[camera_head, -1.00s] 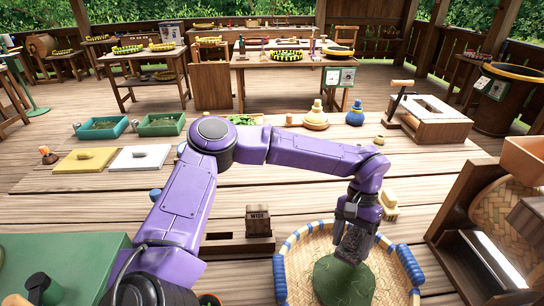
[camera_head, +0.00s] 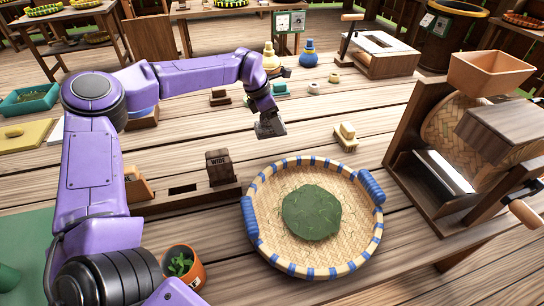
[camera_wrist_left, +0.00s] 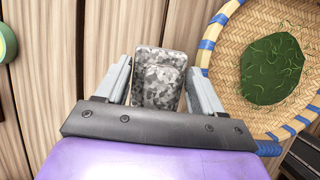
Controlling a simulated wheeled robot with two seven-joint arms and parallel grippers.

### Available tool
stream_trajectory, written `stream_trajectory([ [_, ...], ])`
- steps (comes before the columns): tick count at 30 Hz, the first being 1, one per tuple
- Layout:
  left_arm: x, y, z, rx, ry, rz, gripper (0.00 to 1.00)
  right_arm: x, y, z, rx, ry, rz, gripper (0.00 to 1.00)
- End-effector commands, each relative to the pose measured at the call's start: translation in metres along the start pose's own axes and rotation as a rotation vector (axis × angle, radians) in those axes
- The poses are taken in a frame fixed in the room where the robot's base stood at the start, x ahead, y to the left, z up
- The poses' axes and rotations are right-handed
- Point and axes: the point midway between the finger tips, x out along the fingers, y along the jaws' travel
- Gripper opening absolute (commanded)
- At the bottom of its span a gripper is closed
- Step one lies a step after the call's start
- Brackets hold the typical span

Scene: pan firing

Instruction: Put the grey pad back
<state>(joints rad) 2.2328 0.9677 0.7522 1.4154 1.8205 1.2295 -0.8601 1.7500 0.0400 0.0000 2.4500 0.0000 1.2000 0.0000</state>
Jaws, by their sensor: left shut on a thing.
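The grey pad (camera_head: 270,127) is a small speckled grey block. My left gripper (camera_head: 263,108) is shut on it and holds it over the wooden table, beyond the round woven basket (camera_head: 264,240). In the left wrist view the pad (camera_wrist_left: 158,92) sits between the two fingers, its mottled face showing. A flat green leafy round (camera_head: 312,212) lies in the basket, apart from the pad. It also shows in the left wrist view (camera_wrist_left: 271,68). My right gripper is not in view.
A yellow-topped pad (camera_head: 346,133) lies to the right. A dark wooden holder marked WIDE (camera_head: 219,168) stands left of the basket. A wooden drum machine (camera_head: 478,125) fills the right side. Small pads and jars stand behind my gripper.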

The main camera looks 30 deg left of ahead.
Motion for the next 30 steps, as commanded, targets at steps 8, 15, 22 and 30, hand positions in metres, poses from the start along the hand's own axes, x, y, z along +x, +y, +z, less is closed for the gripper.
stream_trajectory([
  [8,0.000,0.001,0.000,-0.010,0.000,0.003,0.01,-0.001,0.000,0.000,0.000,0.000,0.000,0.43],
  [15,0.038,0.000,-0.016,-0.010,0.003,0.000,0.01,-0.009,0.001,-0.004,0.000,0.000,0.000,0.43],
  [22,0.075,0.000,-0.032,-0.011,0.004,0.000,0.01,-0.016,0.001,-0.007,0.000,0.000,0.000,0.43],
  [30,0.088,0.000,-0.036,-0.009,-0.001,0.003,0.01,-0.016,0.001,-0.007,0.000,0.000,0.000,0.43],
])
